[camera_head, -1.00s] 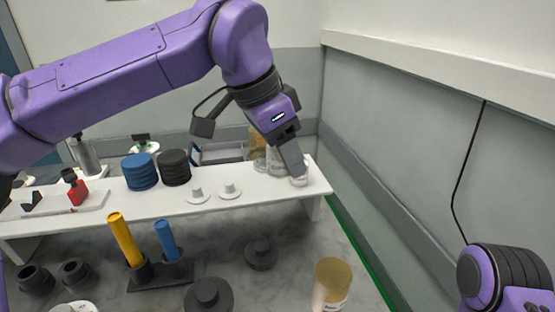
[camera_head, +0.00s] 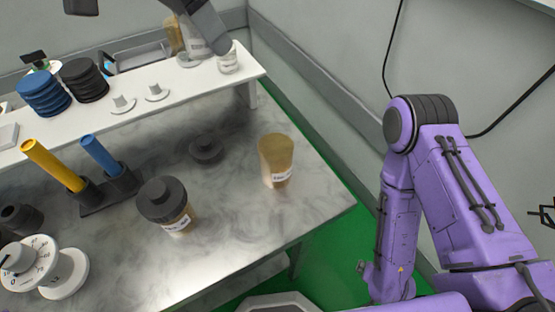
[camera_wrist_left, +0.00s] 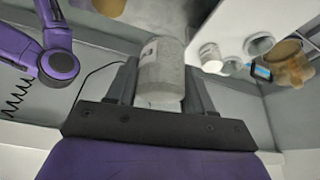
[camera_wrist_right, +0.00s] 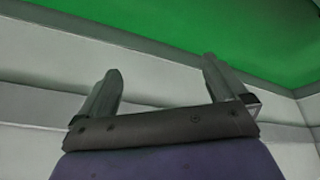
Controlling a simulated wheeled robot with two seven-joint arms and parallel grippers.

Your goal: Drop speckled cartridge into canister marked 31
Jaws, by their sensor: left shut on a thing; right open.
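My left gripper (camera_head: 222,46) is shut on a pale grey speckled cartridge (camera_head: 228,62) at the right end of the white shelf. In the left wrist view the cartridge (camera_wrist_left: 160,76) sits between both fingers, with part of a label showing. I cannot tell whether it still touches the shelf. An amber canister (camera_head: 275,158) with a white label stands on the marble table, without a lid. A second amber canister (camera_head: 176,222) wears a dark lid (camera_head: 162,196). The label writing is too small to read.
The white shelf (camera_head: 205,78) bears blue discs (camera_head: 43,95), black discs (camera_head: 84,80) and two small white pegs. A rack with a yellow tube (camera_head: 52,165) and a blue tube (camera_head: 100,155), a dark lid (camera_head: 206,149) and a white dial (camera_head: 30,262) are on the table. The table's right part is mostly clear.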

